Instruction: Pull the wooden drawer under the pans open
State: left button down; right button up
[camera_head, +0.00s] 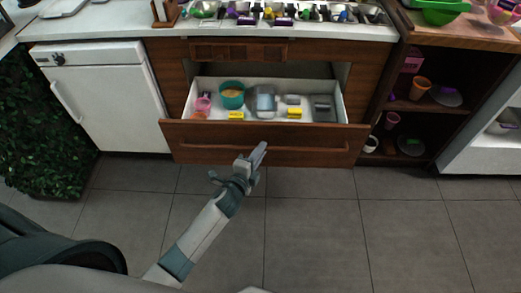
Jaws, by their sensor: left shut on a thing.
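The wooden drawer (200,137) under the counter is pulled out, with its white-walled inside and contents showing from above. A long wooden handle bar (310,149) runs across its front. My left gripper (260,152) is at the middle of that front, shut on the handle; the exact contact of the fingertips is small in view. The pans (205,9) stand in a row on the counter above the drawer. My right gripper is not in view.
Inside the drawer are a teal bowl (232,95), a pink cup (203,103), yellow blocks (295,113) and grey containers (266,101). A white appliance (100,100) stands left, open dark shelves (425,110) stand right. The tiled floor (320,230) before the drawer is clear.

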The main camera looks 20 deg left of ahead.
pick_arm(q)
jog(key=c, duration=1.7)
grip_release()
jog(key=shift+c, duration=0.2)
jog(key=shift+s, duration=0.1)
